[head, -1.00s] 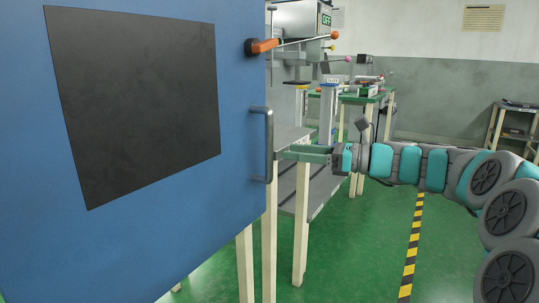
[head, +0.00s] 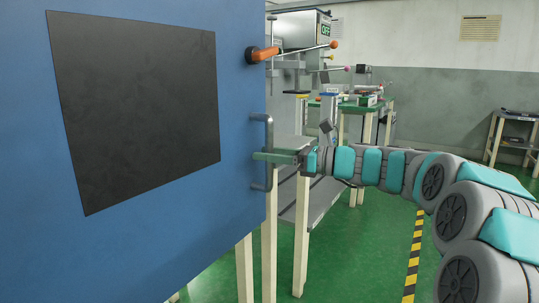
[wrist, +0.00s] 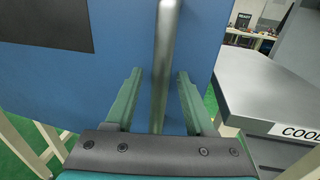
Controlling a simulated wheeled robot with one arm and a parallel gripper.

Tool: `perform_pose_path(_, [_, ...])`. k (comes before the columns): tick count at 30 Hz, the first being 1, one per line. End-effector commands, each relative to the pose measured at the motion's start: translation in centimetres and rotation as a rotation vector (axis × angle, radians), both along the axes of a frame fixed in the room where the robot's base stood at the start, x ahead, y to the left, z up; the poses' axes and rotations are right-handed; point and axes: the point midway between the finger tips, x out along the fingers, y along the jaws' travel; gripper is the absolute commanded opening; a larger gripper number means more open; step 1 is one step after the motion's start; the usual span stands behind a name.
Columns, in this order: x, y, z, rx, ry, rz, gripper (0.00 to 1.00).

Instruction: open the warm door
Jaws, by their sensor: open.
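The blue door (head: 160,235) with a dark square panel (head: 140,105) fills the left of the head view. No label saying warm is readable on it. Its grey bar handle (head: 269,130) stands upright at the door's right edge. The handle also shows in the wrist view (wrist: 166,35). My gripper (head: 258,156) is open, with its green fingers reaching in at the handle from the right. In the wrist view one finger is on each side of the bar, with gaps between. I cannot tell whether the door is ajar.
An orange-based lever (head: 262,54) sticks out above the handle. A grey-topped stand (wrist: 265,90) with a partly visible "COOL" label is close on the right in the wrist view. Benches with equipment stand behind. The green floor (head: 375,255) at right is open.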

Motion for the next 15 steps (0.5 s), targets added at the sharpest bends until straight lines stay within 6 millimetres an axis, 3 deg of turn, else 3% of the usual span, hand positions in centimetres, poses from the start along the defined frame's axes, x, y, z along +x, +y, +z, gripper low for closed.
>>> perform_pose_path(2, [-0.01, -0.02, 0.01, 0.000, 0.000, 0.000, 0.49])
perform_pose_path(15, [-0.02, -0.02, 0.00, 0.000, 0.000, 0.000, 0.00])
